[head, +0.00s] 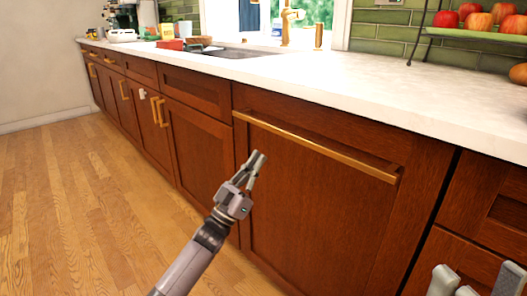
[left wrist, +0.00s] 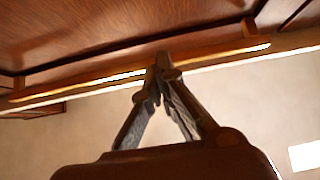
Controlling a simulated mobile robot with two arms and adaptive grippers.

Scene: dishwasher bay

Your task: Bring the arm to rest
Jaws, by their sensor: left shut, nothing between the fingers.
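My left gripper (head: 254,163) is at the end of the grey arm that comes up from the bottom of the head view. It stands in front of the dark wood dishwasher front (head: 305,195), below the left part of its long brass handle (head: 320,148). The fingers are together with nothing between them. In the left wrist view the gripper (left wrist: 161,68) also shows closed, its tips overlapping the brass handle (left wrist: 215,57) in the picture; I cannot tell whether they touch it. Grey parts of my right side (head: 440,281) show at the bottom right, mostly cut off.
The pale countertop (head: 400,90) runs above the closed cabinets. It bears a sink (head: 238,53), a red container (head: 170,44) and a green rack (head: 480,36) of apples. The wooden floor (head: 85,190) at left is clear.

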